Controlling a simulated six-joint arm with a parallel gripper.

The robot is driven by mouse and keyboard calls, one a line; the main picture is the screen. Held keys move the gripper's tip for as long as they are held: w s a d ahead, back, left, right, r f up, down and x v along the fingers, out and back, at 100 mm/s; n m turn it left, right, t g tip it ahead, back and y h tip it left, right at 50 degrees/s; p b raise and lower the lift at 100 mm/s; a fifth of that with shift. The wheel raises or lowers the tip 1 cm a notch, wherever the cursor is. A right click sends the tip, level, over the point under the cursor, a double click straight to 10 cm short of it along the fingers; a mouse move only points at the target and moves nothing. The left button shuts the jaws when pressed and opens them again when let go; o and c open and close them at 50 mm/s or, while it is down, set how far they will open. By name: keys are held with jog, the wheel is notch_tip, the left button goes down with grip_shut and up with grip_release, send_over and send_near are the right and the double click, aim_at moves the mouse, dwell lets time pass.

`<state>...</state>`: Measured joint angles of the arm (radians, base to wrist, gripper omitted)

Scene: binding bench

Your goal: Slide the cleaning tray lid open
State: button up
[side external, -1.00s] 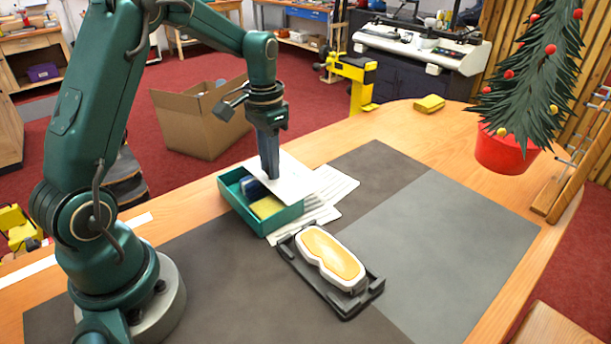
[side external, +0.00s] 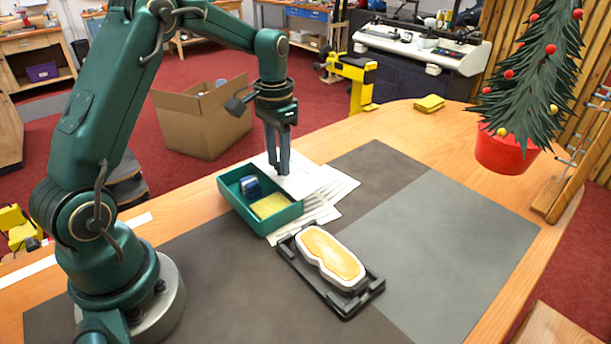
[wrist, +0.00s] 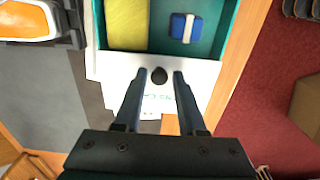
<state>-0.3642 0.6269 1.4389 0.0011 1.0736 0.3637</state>
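The teal cleaning tray (side external: 283,222) stands on the bench with its inside uncovered. It holds a yellow sponge (side external: 270,205) and a blue block with a white band (side external: 249,187). The white lid (side external: 303,181) lies off the tray's opening, along its far right side. In the wrist view the lid (wrist: 203,74) borders the tray's edge and bears a dark round knob (wrist: 159,76). My gripper (side external: 278,174) is over the lid, its fingers parted. In the wrist view the fingertips lie either side of the knob with a gap at each side.
White sheets (side external: 328,197) lie beside the tray, partly under the lid. A black holder (side external: 346,308) with an orange-and-white piece (side external: 331,256) sits in front. A yellow sponge (side external: 429,103) and a potted tree (side external: 505,152) are farther off. The grey mat (side external: 450,230) is clear at right.

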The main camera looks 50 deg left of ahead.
notch_tip(320, 180, up, 10)
dwell(1.1)
